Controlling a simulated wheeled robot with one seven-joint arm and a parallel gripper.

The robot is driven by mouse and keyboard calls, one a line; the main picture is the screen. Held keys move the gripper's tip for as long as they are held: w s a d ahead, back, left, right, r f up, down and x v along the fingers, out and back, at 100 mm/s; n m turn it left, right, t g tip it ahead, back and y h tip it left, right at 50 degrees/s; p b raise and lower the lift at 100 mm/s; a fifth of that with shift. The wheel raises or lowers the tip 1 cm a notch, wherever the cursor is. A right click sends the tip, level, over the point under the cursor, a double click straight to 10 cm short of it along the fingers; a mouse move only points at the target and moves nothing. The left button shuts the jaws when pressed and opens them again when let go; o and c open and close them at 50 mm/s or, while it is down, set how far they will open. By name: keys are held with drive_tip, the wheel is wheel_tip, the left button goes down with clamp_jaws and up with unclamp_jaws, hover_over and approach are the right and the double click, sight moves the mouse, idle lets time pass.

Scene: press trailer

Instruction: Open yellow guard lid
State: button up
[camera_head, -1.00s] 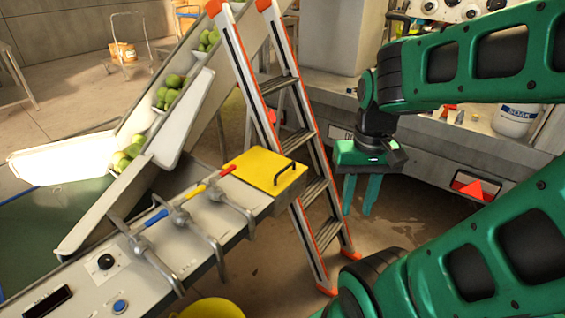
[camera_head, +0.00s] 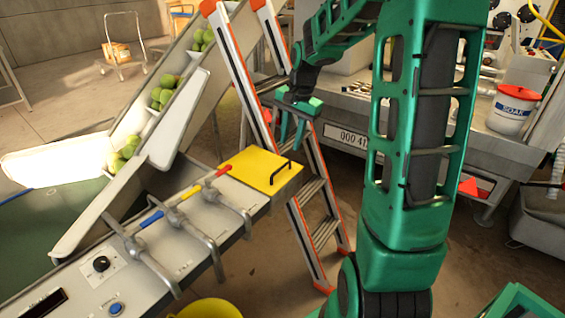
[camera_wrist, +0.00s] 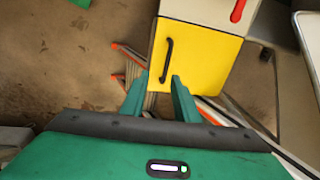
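The yellow guard lid (camera_head: 255,171) lies flat and closed at the right end of the grey control panel (camera_head: 190,228). Its black handle (camera_head: 281,172) stands along the right edge. In the wrist view the lid (camera_wrist: 205,62) fills the upper middle, with the handle (camera_wrist: 167,60) on its left side. My gripper (camera_head: 291,138) is open and empty, pointing down above and behind the lid, in front of the ladder. In the wrist view the fingertips (camera_wrist: 154,82) are apart, just below the handle in the picture, and do not touch it.
An orange and grey stepladder (camera_head: 240,90) stands close behind the lid. A white SOAK bucket (camera_head: 512,110) stands on the trailer at right. A yellow bucket (camera_head: 210,308) is below the panel.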

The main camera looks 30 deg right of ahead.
sight(282, 167)
drive_tip(key=shift+m, duration=0.3)
drive_tip(key=w+f, duration=0.1)
drive_tip(key=f, duration=0.2)
drive_tip(key=w+f, duration=0.1)
drive_tip(key=f, duration=0.3)
drive_tip(key=w+f, duration=0.2)
drive_tip(key=f, duration=0.2)
drive_tip(key=shift+a, duration=0.3)
drive_tip(key=shift+c, duration=0.7)
